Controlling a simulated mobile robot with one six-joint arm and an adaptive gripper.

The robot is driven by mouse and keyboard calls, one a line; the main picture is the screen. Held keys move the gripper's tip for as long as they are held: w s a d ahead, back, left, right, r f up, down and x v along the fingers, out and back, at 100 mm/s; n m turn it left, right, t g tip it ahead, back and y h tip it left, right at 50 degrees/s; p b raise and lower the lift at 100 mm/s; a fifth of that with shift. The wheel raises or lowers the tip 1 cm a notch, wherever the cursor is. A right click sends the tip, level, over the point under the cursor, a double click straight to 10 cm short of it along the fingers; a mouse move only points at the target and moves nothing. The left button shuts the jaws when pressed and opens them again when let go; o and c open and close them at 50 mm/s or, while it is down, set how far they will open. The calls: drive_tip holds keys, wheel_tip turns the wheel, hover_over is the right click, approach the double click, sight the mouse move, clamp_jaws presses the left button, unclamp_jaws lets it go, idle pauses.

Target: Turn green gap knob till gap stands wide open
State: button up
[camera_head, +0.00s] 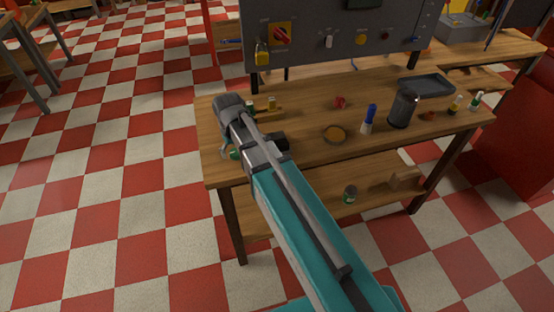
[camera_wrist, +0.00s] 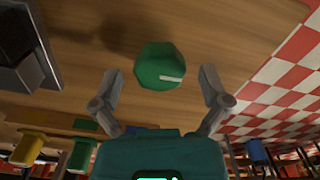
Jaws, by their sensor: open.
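The green knob (camera_wrist: 160,66) is round and faceted, with a short white mark on its face at the lower right, pointing right in the wrist view. It lies between the two grey fingers of my gripper (camera_wrist: 160,76), which are spread apart with visible room on both sides of the knob. In the head view my gripper (camera_head: 229,151) is at the left end of the wooden table (camera_head: 306,151), mostly hidden behind my arm, with a bit of green beside it. The gap cannot be made out in either view.
A grey panel (camera_head: 345,36) with a red switch and padlock (camera_head: 262,55) stands behind the table. A dark grey block (camera_wrist: 20,60) is at the wrist view's left.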

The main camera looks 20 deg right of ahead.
sight(235, 151)
drive_tip(key=n, duration=0.6)
drive_tip(key=shift+r+n+p, duration=0.35)
drive_tip(key=shift+n, duration=0.05)
wheel_tip(235, 151, up, 13)
drive_tip(key=p, duration=1.3)
drive_tip(key=s+d+f+m+b, duration=0.9)
drive_tip(key=s+d+m, duration=0.1)
drive_tip(key=s+d, duration=0.1)
drive_tip(key=shift+s+f, duration=0.15)
drive_tip(key=shift+f, duration=0.05)
idle(1.7)
